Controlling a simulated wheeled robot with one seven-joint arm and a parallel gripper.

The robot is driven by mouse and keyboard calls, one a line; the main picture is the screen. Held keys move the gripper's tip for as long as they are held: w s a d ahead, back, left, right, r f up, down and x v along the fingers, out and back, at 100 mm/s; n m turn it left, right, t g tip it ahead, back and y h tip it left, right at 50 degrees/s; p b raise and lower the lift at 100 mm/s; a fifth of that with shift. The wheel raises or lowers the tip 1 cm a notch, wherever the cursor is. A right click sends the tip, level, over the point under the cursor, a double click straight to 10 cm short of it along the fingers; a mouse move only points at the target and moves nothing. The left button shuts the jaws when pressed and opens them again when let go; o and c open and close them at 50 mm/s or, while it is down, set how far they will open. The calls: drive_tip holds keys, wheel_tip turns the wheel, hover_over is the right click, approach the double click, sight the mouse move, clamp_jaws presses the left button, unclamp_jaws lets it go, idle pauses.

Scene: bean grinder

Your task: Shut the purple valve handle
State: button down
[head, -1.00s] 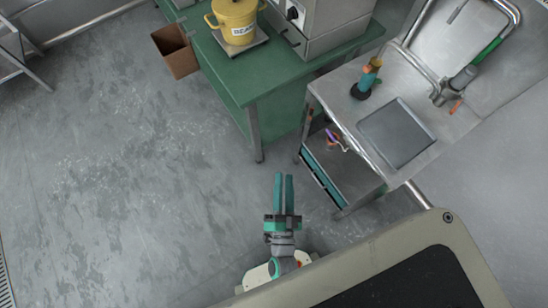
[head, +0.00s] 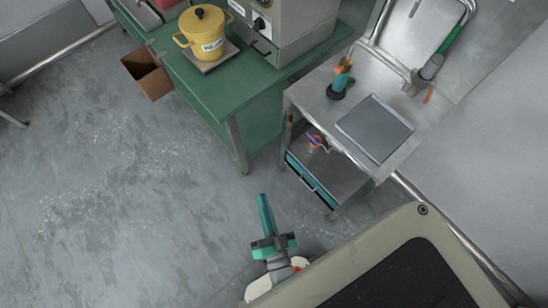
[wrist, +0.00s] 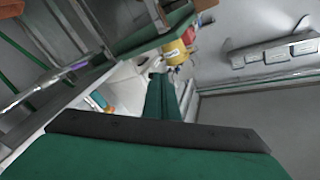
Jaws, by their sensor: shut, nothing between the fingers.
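A small purple part, which looks like the valve handle (head: 313,138), shows in the head view at the steel sink stand, just above its lower shelf. An orange part sits close beside it. It is too small to tell how the handle is turned. My gripper (head: 264,205) is over the floor, below and left of the handle in the picture, clearly apart from it. Its green fingers are together and empty.
The sink stand (head: 390,159) has a teal-edged lower shelf (head: 335,178). A green bench (head: 206,93) to its left carries a yellow pot (head: 203,34) and a grey machine (head: 285,30). A brown bin (head: 147,77) hangs at the bench. The floor at left is clear.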

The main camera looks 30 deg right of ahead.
sight(312, 138)
drive_tip(key=w+d+f+n+g+h, duration=0.6)
drive_tip(key=d+f+n+g+h, duration=0.1)
drive_tip(key=n, duration=0.7)
drive_tip(key=w+d+f+n+g+h, duration=0.6)
drive_tip(key=d+f+n+g+h, duration=0.15)
drive_tip(key=n, duration=0.75)
drive_tip(key=w+d+r, duration=0.1)
drive_tip(key=d+r, duration=0.3)
drive_tip(key=d, duration=0.6)
drive_tip(key=shift+w+d+r+y, duration=0.2)
drive_tip(key=shift+w+y, duration=0.15)
drive_tip(key=shift+y, duration=0.1)
drive_tip(key=shift+w+a+m, duration=0.1)
drive_tip(key=shift+w+m, duration=0.05)
drive_tip(key=shift+m, duration=0.15)
drive_tip(key=shift+r, duration=0.1)
